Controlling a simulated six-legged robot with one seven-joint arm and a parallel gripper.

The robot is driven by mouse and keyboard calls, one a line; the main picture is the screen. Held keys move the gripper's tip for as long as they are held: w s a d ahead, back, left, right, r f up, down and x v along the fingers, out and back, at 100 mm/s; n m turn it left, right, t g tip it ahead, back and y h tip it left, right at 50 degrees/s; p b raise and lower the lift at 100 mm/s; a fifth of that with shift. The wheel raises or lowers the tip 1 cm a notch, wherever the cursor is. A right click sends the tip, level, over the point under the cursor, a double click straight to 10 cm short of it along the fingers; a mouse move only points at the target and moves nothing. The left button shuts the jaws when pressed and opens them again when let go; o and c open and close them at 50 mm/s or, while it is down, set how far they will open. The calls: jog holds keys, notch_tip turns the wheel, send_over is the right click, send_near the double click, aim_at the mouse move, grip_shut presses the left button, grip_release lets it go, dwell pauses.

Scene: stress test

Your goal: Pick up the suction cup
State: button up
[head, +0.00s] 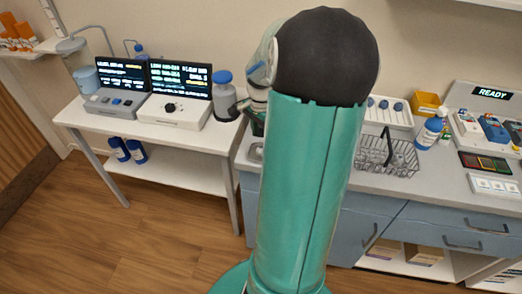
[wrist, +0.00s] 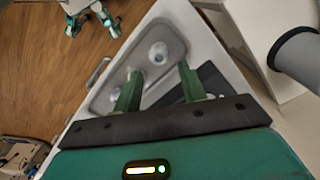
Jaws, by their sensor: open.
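A shallow grey metal tray (wrist: 172,38) lies on the white counter in the wrist view. A small round pale piece with a darker centre (wrist: 158,53) sits in it, and it looks like a suction cup. Other pale shapes lie by the left finger, partly hidden. My gripper (wrist: 159,71) is open, its two green fingers apart over the tray. The round piece shows beyond the fingertips, between them in the picture. Nothing shows held. In the head view my arm hides most of the gripper and the tray, with only a tray corner (head: 255,152) showing.
A grey-bodied bottle with a blue cap (head: 224,95) stands left of my arm on the white table (head: 205,140). A wire basket (head: 388,157) and a spray bottle (head: 430,130) stand right on the counter. A dark flat pad (wrist: 212,80) lies beside the tray.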

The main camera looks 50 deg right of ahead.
aim_at(261, 147)
jog(key=shift+a+f, duration=0.1)
jog(key=shift+f, duration=2.6)
jog(key=c, duration=0.7)
